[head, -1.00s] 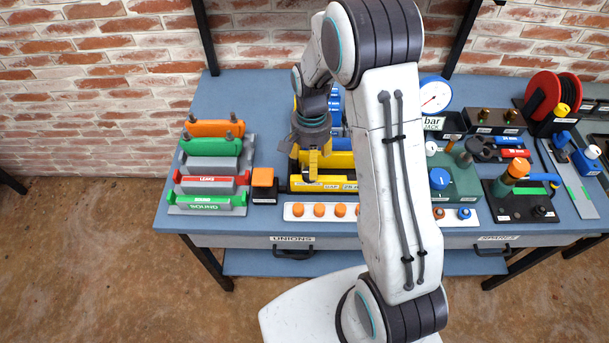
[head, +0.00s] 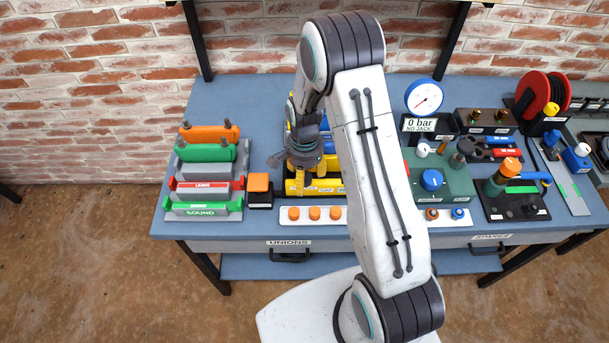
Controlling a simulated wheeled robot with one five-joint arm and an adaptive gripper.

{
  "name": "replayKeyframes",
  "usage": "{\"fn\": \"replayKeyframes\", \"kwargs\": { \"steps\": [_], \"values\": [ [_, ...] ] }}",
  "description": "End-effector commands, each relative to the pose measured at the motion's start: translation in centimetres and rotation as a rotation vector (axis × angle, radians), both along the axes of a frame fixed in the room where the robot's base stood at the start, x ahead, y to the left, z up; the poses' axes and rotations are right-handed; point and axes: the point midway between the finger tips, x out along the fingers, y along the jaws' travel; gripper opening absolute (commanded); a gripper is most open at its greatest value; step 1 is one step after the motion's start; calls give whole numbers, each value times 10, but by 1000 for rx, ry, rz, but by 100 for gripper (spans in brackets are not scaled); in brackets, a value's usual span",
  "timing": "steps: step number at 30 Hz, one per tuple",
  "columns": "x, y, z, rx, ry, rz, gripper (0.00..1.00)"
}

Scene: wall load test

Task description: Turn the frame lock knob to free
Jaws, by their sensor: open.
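The yellow frame (head: 323,187), with a gap label on its front, stands on the blue bench behind the row of orange knobs. My gripper (head: 303,165) is over its left part, pointing down, and is open with nothing seen between the fingers. The gripper and my arm cover much of the frame. I cannot make out the frame lock knob; it may be hidden behind them. I cannot tell whether the gripper touches the frame.
A green box with a blue knob (head: 432,180), a gauge (head: 424,97) and a "0 bar NO JACK" display (head: 419,125) are on the right. Bare bench lies at the back left.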

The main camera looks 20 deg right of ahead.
Motion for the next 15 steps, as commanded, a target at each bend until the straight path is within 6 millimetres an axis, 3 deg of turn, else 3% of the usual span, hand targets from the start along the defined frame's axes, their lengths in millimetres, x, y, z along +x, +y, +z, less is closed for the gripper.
{"fn": "replayKeyframes", "kwargs": {
  "steps": [15],
  "values": [
    [0,0,-9,0,0,1,65]
  ]
}}
